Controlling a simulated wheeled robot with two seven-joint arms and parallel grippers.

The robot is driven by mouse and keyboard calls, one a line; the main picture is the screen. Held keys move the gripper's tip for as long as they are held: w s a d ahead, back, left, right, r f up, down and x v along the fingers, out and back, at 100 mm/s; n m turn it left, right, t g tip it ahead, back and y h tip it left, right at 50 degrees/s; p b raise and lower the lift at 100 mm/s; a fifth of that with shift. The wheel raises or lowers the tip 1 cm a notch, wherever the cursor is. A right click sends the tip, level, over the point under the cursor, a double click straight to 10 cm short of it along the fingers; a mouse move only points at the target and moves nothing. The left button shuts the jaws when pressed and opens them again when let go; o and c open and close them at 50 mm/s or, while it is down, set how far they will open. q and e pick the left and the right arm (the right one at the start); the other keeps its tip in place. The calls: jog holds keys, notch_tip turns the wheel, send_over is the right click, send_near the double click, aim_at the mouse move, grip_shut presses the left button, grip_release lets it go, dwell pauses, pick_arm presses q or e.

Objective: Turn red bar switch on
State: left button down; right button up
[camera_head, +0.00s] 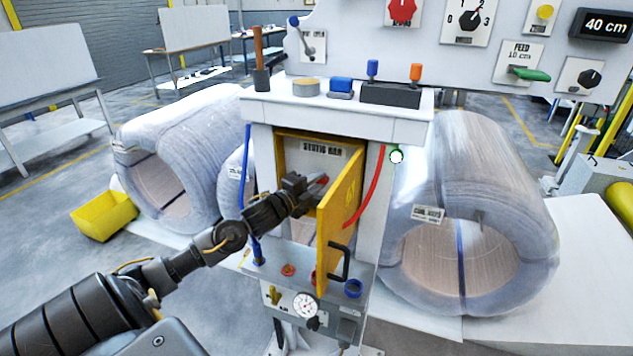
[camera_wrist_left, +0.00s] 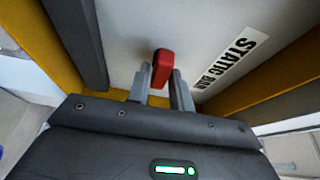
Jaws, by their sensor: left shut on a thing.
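The red bar switch (camera_wrist_left: 162,68) is on the back panel of a yellow cabinet, beside a label that reads "STATIC BAR". In the head view a little of the red switch (camera_head: 322,180) shows past my gripper. My left gripper (camera_head: 313,186) reaches into the open cabinet. In the left wrist view my left gripper (camera_wrist_left: 160,84) has one finger on each side of the red switch, shut on it. The yellow cabinet door (camera_head: 340,222) stands open to the right of my gripper. My right gripper is not in view.
The cabinet's yellow frame (camera_head: 280,160) closes in around my gripper. A shelf (camera_head: 380,271) with a gauge (camera_head: 305,305) sits below. Wrapped coils stand at left (camera_head: 190,150) and right (camera_head: 475,190). A control panel (camera_head: 455,60) is above.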

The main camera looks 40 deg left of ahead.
pick_arm(q)
jog(key=shift+m, duration=0.3)
dwell(0.4)
jog(key=c, duration=1.4)
grip_release()
jog(key=shift+o, duration=0.2)
jog(key=s+b, duration=0.3)
jog(key=s, duration=0.7)
jog(key=shift+s+a, duration=0.3)
jog(key=shift+s, duration=0.1)
